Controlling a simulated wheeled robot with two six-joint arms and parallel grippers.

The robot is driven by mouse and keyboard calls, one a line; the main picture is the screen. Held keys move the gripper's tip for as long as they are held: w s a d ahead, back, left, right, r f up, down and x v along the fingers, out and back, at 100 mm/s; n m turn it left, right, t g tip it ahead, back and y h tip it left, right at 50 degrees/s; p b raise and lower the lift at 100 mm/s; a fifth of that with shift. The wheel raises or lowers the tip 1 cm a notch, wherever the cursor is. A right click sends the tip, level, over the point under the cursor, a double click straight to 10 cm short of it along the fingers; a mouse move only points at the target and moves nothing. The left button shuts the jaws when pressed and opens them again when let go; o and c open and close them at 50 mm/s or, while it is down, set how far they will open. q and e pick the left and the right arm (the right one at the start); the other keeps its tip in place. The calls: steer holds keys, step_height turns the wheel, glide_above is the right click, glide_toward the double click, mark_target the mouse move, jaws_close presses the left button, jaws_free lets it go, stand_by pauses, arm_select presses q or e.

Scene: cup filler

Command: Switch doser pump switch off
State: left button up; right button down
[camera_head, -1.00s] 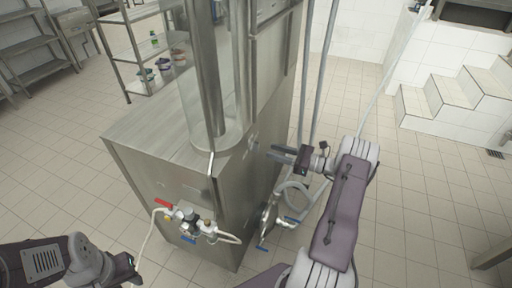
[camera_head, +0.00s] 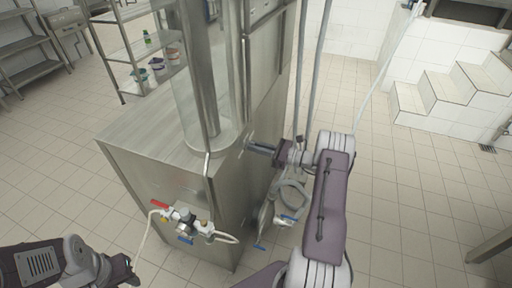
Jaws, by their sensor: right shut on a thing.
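The steel cup filler machine (camera_head: 160,130) stands in the middle. My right gripper (camera_head: 251,146) is at its right side face, with the fingertips against the panel. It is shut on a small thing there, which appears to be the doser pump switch. The fingers hide the switch, so its position cannot be seen. My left gripper (camera_head: 132,272) is at the lower left, in front of the machine and away from it. Its fingers are too small and dark to tell whether they are open.
Valves with red and blue handles (camera_head: 184,219) and a white hose stick out from the machine's front. Steel shelves (camera_head: 132,50) stand behind left. White tiled steps (camera_head: 440,95) are at the right. The tiled floor between is clear.

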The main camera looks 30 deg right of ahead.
steer(key=shift+s+a+f+n+b, duration=0.1)
steer(key=shift+f+n+b, duration=0.05)
steer(key=shift+n+b, duration=4.35)
steer(key=shift+s+a+f+n+b, duration=0.1)
steer(key=shift+f+n+b, duration=0.05)
steer(key=shift+n+b, duration=4.35)
steer(key=c, duration=1.5)
jaws_free()
steer(key=shift+r, duration=0.1)
